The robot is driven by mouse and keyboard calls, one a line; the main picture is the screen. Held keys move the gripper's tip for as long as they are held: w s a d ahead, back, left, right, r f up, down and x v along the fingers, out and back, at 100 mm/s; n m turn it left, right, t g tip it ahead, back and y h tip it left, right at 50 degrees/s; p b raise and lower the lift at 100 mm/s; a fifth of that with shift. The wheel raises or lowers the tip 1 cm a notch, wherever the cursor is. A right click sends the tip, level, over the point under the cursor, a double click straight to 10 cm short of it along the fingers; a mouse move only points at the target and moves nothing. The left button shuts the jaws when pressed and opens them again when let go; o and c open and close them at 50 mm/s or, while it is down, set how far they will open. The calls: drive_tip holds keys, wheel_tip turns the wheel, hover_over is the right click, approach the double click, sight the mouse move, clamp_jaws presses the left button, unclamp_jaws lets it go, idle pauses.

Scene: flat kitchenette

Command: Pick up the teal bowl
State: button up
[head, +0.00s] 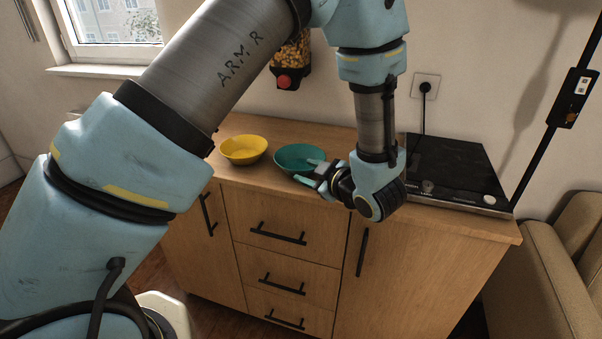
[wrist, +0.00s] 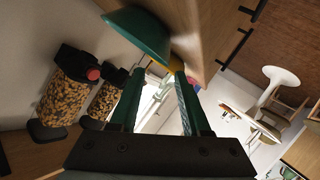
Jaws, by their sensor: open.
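The teal bowl (head: 293,156) stands upright on the wooden counter, to the right of a yellow bowl. In the wrist view the teal bowl (wrist: 137,32) fills the top, its rim close beyond the fingertips. My gripper (head: 307,172) is open at the bowl's front right edge, with one finger overlapping the bowl in the head view. The wrist view shows both fingers of my gripper (wrist: 159,76) spread apart with nothing held between them. I cannot tell whether the rim is between the fingertips or whether a finger touches it.
The yellow bowl (head: 243,150) sits left of the teal bowl. A black cooktop (head: 455,165) is on the counter (head: 340,133) to the right, behind my wrist. A dispenser (head: 291,62) hangs on the wall behind. The counter's front edge and drawers lie below my gripper.

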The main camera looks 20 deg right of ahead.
sight(285, 167)
drive_tip(key=shift+w+a+f, duration=0.1)
drive_tip(key=shift+w+a, duration=0.05)
drive_tip(key=shift+w, duration=0.15)
drive_tip(key=p+x, duration=0.1)
drive_tip(key=x, duration=0.3)
drive_tip(key=shift+w+a+f+p, duration=0.1)
drive_tip(key=shift+w+p, duration=0.25)
drive_tip(key=shift+w, duration=0.05)
drive_tip(key=x, duration=0.1)
drive_tip(key=p+x, duration=0.2)
drive_tip(key=x, duration=0.1)
drive_tip(key=shift+w+a, duration=0.1)
drive_tip(key=shift+a, duration=0.25)
drive_tip(key=shift+w+f, duration=0.25)
drive_tip(key=shift+w, duration=0.1)
clamp_jaws()
